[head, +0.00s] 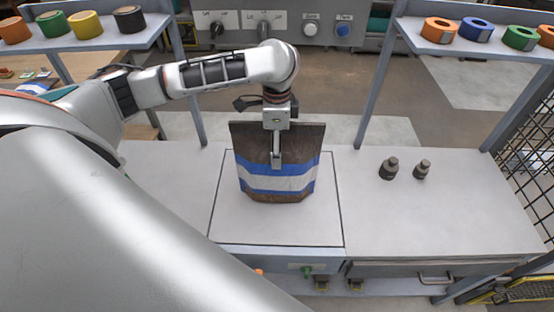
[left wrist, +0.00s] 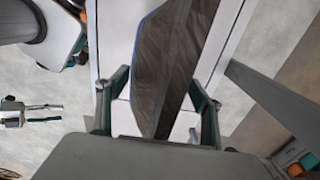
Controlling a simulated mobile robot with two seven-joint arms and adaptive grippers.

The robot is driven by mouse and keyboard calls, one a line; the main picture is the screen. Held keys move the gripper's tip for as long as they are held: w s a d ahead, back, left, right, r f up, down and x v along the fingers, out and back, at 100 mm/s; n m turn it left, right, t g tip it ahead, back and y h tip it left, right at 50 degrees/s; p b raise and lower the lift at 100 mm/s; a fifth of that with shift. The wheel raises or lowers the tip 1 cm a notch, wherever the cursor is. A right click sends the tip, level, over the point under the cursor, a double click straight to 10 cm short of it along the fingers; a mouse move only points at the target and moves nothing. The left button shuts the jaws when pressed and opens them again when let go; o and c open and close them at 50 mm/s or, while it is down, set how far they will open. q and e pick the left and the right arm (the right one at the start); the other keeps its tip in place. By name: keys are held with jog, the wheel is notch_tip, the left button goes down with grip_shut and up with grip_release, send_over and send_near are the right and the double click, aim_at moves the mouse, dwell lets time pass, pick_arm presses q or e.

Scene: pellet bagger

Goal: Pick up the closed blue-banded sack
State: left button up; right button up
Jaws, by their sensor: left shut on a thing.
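The sack (head: 283,183) is dark brown with blue and white bands across its lower half. It stands roughly upright over the outlined square on the bench, and its top edge looks flat and closed. My left gripper (head: 277,160) comes down from above and is shut on the sack's upper part. In the left wrist view, the brown sack (left wrist: 172,60) runs between the two fingers of the left gripper (left wrist: 158,112). I cannot tell whether its base touches the bench.
Two small dark weights (head: 388,169) (head: 422,169) stand on the bench (head: 450,215) to the right. Tape rolls sit on the left shelf (head: 75,42) and right shelf (head: 470,48). A control panel (head: 262,25) is behind. Bench space around the sack is clear.

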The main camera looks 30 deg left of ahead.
pick_arm(q)
jog(key=shift+r, duration=0.2)
jog(key=shift+w+r, duration=0.1)
jog(key=shift+r, duration=0.15)
notch_tip(320, 180, up, 19)
jog(key=shift+d, duration=0.1)
jog(key=s+d+f+n, duration=0.4)
jog(key=d+f+n, duration=0.2)
jog(key=f+n, duration=0.5)
jog(key=shift+d+f+n, duration=0.3)
jog(key=shift+d+f, duration=0.05)
dwell(0.4)
